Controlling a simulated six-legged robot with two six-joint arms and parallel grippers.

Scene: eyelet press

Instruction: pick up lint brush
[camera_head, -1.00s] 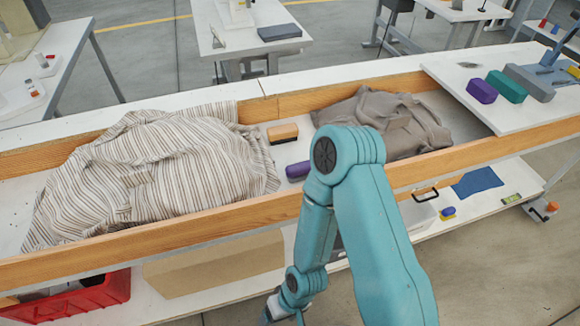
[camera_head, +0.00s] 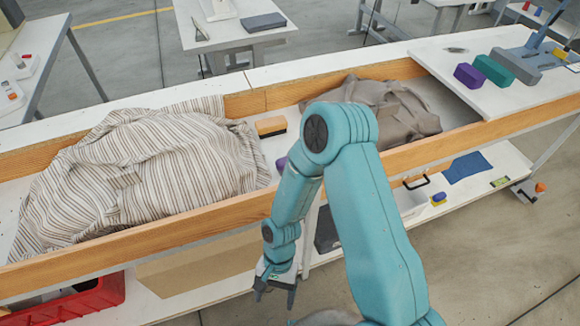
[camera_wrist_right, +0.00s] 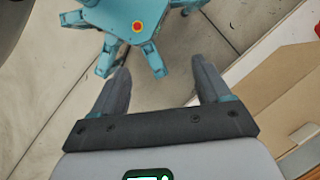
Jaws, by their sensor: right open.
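A small block-shaped brush with a tan wooden top and dark underside (camera_head: 270,127), which looks like the lint brush, lies in the wood-sided trough between the striped cloth (camera_head: 150,165) and the grey-brown cloth (camera_head: 385,105). My right gripper (camera_head: 274,290) hangs outside the trough, below its front rail and well away from the brush. It is open and empty. The right wrist view shows its two spread fingers (camera_wrist_right: 160,75) above the floor, with nothing between them. My left gripper is not in view.
A purple block (camera_head: 281,164) in the trough is mostly hidden by my right arm. The front wooden rail (camera_head: 140,241) stands between my right gripper and the brush. A red crate (camera_head: 80,303) and a cardboard box (camera_head: 200,265) sit on the lower shelf.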

